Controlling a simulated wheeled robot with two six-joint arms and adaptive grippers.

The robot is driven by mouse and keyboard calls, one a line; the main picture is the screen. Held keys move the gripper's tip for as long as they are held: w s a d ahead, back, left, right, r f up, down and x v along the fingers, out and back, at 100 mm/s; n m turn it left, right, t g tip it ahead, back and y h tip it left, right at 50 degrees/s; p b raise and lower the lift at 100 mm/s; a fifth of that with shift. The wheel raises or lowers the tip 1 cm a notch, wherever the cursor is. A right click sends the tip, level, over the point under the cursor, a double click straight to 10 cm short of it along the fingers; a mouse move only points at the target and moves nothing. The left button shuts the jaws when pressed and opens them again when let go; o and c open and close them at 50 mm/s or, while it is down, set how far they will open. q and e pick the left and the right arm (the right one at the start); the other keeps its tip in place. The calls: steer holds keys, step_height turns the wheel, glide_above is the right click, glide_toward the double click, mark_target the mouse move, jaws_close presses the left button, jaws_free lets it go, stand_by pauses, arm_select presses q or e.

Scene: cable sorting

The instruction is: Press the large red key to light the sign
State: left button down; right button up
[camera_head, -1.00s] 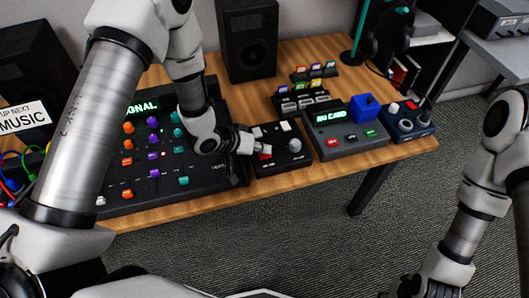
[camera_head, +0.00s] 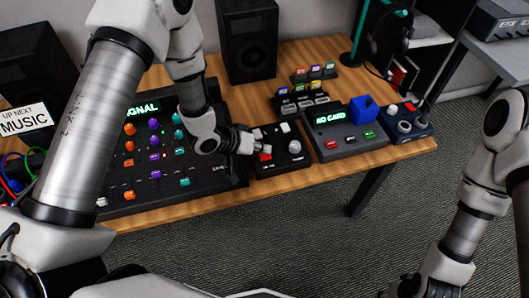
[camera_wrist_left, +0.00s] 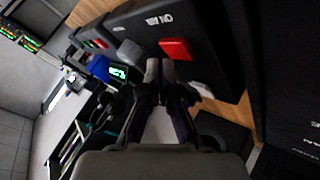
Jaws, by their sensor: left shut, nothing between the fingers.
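The large red key (camera_head: 265,156) sits at the front left of a small black control box (camera_head: 283,163) on the wooden table. In the left wrist view the red key (camera_wrist_left: 175,49) shows just beyond my fingertips, beside white lettering on the box. My left gripper (camera_head: 257,147) is shut and empty, at the box's left side, close to the red key. Its fingers show side by side in the left wrist view (camera_wrist_left: 160,70). I cannot tell whether they touch the key. My right forearm shows at the right, but its fingers are outside the picture. I cannot identify a lit sign.
A large black mixer (camera_head: 150,190) with coloured knobs lies left of the box, partly behind my left arm. A grey card reader (camera_head: 345,140) with a blue block (camera_head: 364,107) stands close on the right. A black speaker (camera_head: 248,45) stands behind. A white sign (camera_head: 22,119) reads "UP NEXT MUSIC".

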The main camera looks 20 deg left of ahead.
mark_target(263, 156)
arm_select(q)
step_height(263, 156, up, 6)
steer(key=p, duration=0.6)
steer(key=shift+r, duration=0.1)
